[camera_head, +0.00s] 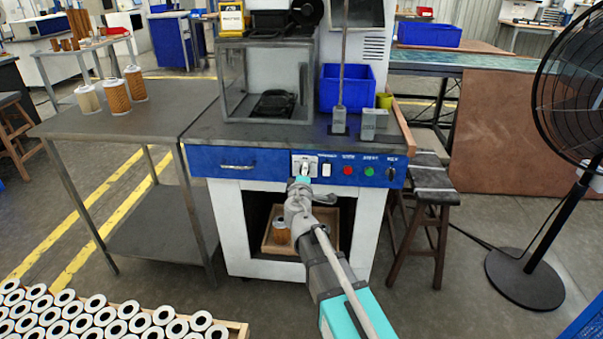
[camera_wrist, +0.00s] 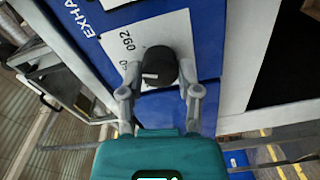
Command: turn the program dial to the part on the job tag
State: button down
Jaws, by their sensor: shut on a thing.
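The program dial (camera_wrist: 160,66) is a black round knob on a white plate (camera_wrist: 128,45) set in the blue front panel. The plate carries printed numbers, one reading 092; others are partly hidden. My gripper (camera_wrist: 160,82) has one finger on each side of the knob and is shut on it. In the head view my gripper (camera_head: 302,180) reaches the white plate at the panel's left part, and my arm and gripper hide most of the dial. A yellow-framed tag (camera_head: 231,17) stands on top of the machine; its text is too small to read surely.
Right of the dial, the panel has a switch (camera_head: 326,170), a red button (camera_head: 348,171), a green button (camera_head: 369,171) and a dark knob (camera_head: 391,172). A blue bin (camera_head: 345,88) stands above. Filters (camera_head: 117,96) stand on the left table. A fan (camera_head: 580,90) is at right.

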jog(key=n, duration=0.3)
jog(key=shift+d+n, duration=0.1)
jog(key=shift+n, duration=0.3)
dwell(0.3)
jog(key=shift+c, duration=1.5)
grip_release()
jog(key=s, duration=1.2)
jog(key=shift+a, duration=0.2)
